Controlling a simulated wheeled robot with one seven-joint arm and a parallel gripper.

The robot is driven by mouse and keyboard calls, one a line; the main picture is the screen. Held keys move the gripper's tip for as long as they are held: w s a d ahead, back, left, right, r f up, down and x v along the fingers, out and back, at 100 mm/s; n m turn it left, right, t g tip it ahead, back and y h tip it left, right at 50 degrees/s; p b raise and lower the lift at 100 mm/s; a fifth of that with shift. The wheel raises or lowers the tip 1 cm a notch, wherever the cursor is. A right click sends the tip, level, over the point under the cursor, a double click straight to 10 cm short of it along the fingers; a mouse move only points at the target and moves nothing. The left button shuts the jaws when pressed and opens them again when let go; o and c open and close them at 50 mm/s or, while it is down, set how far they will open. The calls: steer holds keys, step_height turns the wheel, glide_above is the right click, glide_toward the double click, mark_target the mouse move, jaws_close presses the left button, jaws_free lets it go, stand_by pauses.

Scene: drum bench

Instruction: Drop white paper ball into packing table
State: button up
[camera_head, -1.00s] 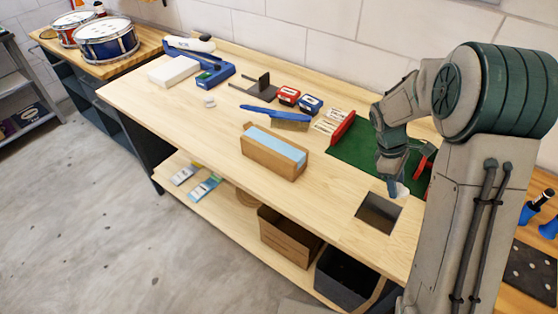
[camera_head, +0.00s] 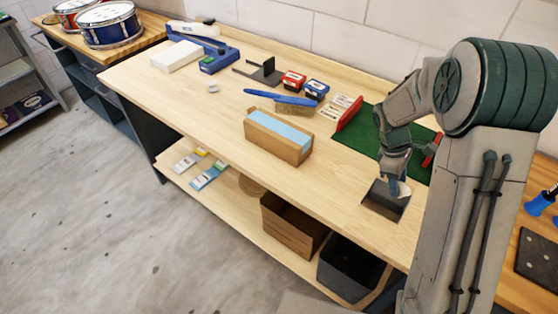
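My gripper (camera_head: 396,184) is over the right end of the wooden packing table (camera_head: 190,110), at the far right edge of the square hole (camera_head: 382,203) in its top. A small white paper ball (camera_head: 404,189) shows at the gripper's tips, above the hole's edge. The fingers are small and partly hidden, but the ball appears to be held between them. A dark bin (camera_head: 350,270) stands on the lower shelf beneath the hole.
A cardboard box with blue contents (camera_head: 278,137) stands mid-table, left of the hole. A green mat with a red edge (camera_head: 360,140) lies behind the gripper. A blue brush (camera_head: 280,98), card boxes and a white block (camera_head: 177,56) lie farther left.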

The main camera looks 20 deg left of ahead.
steer(key=o, duration=0.4)
steer(key=b+v, duration=0.1)
steer(key=v, duration=1.3)
steer(key=shift+f+b, duration=0.1)
steer(key=shift+b, duration=0.25)
steer(key=s+d+r+m+t+y, duration=0.1)
steer(key=s+d+m, duration=0.1)
steer(key=s+m, duration=0.3)
steer(key=s+d+r+m+t+y, duration=0.1)
steer(key=s+m, duration=0.3)
steer(key=s, duration=0.6)
steer(key=s+d+r+m+t+y, duration=0.1)
steer(key=s+d+m+t+y, duration=0.1)
steer(key=s+m, duration=0.3)
steer(key=shift+s+d+m+t, duration=0.15)
steer(key=shift+s+d, duration=0.15)
steer(key=shift+s, duration=0.6)
steer(key=shift+s+d+m+t, duration=0.15)
steer(key=shift+s+d, duration=0.15)
steer(key=shift+s, duration=0.6)
